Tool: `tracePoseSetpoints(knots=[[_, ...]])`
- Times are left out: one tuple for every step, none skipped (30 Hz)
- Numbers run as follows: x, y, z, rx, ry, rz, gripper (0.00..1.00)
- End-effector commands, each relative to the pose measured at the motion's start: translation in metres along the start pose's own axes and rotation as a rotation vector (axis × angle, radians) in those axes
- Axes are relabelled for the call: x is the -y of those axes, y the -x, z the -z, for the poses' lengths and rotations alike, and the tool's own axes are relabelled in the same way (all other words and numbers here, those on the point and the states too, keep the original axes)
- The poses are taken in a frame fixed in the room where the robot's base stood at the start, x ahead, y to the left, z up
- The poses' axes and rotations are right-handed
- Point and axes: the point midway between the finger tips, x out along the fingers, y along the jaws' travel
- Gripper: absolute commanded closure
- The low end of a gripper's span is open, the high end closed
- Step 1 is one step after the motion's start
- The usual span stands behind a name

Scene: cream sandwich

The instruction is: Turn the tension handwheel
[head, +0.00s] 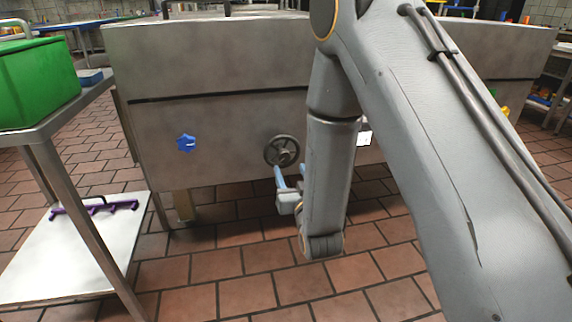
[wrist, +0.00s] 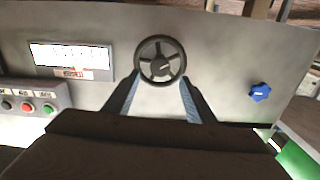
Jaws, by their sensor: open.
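The handwheel (head: 282,151) is a dark grey spoked wheel on the front of the steel machine (head: 215,115). In the wrist view the handwheel (wrist: 160,60) sits at top centre, beyond my fingertips. My gripper (head: 285,178) is just below the wheel in the head view. In the wrist view my gripper (wrist: 160,92) has its two blue-lined fingers spread apart, pointing at the lower part of the wheel, with nothing between them. I cannot tell whether the fingertips touch the rim. My arm hides part of the machine front in the head view.
A blue star knob (head: 186,143) is left of the wheel. The wrist view shows a control box (wrist: 35,104) with buttons and a white label panel (wrist: 70,55). A steel table (head: 60,115) with a green crate (head: 38,82) stands at left. Tiled floor (head: 240,290) is clear in front.

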Motion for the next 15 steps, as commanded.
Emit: tracePoseSetpoints(knots=[[0.0, -0.007, 0.0, -0.003, 0.0, 0.0, 0.49], [0.0, -0.011, 0.0, -0.004, 0.0, 0.0, 0.49], [0.0, -0.017, 0.0, -0.003, 0.0, 0.0, 0.49], [0.0, -0.022, 0.001, -0.003, 0.0, 0.0, 0.49], [-0.001, -0.027, 0.0, -0.003, 0.0, 0.0, 0.49], [-0.001, -0.033, 0.0, -0.003, 0.0, 0.0, 0.49], [-0.001, -0.038, 0.0, -0.003, 0.0, 0.0, 0.49], [-0.001, -0.042, 0.0, -0.002, 0.0, 0.0, 0.49], [-0.001, -0.048, 0.0, -0.002, 0.0, 0.0, 0.49], [-0.001, -0.052, 0.0, -0.001, 0.0, 0.0, 0.49], [-0.001, -0.055, -0.001, 0.0, 0.0, 0.0, 0.49], [-0.001, -0.06, 0.0, -0.001, 0.0, 0.0, 0.49], [-0.001, -0.062, 0.0, -0.001, 0.0, 0.0, 0.49], [-0.001, -0.065, 0.0, 0.0, 0.0, 0.0, 0.49], [-0.001, -0.067, 0.0, 0.001, 0.0, 0.0, 0.49]])
